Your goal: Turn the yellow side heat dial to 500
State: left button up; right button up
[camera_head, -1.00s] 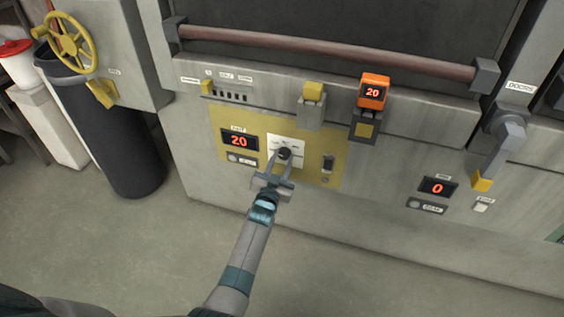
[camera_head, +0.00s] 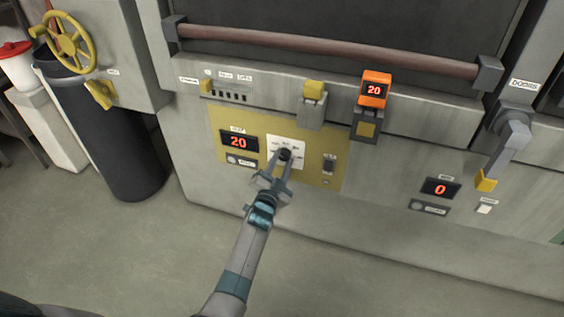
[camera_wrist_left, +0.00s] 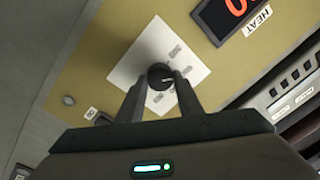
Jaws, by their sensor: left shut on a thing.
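The heat dial (camera_head: 285,154) is a small dark knob on a white square plate (camera_head: 288,142) in the yellow panel (camera_head: 225,122). My left gripper (camera_head: 283,162) reaches it from below, its two fingers shut on the knob's sides. In the left wrist view the fingertips (camera_wrist_left: 160,84) sit on both sides of the dark knob (camera_wrist_left: 159,73), which bears a light pointer mark. The red display (camera_head: 238,141) left of the dial reads 20. My right gripper is not in view.
A dark switch (camera_head: 328,167) sits right of the dial. An orange display (camera_head: 374,90) reads 20, and a display at the lower right (camera_head: 440,188) reads 0. A long handle bar (camera_head: 330,48) runs above. The floor in front is clear.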

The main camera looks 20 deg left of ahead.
pick_arm(q)
jog(key=o, duration=1)
jog(key=shift+o, duration=0.2)
jog(key=shift+s, duration=0.15)
jog(key=s+f, duration=0.1)
jog(key=s, duration=1.6)
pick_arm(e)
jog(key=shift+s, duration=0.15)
pick_arm(q)
jog(key=shift+d, duration=0.1)
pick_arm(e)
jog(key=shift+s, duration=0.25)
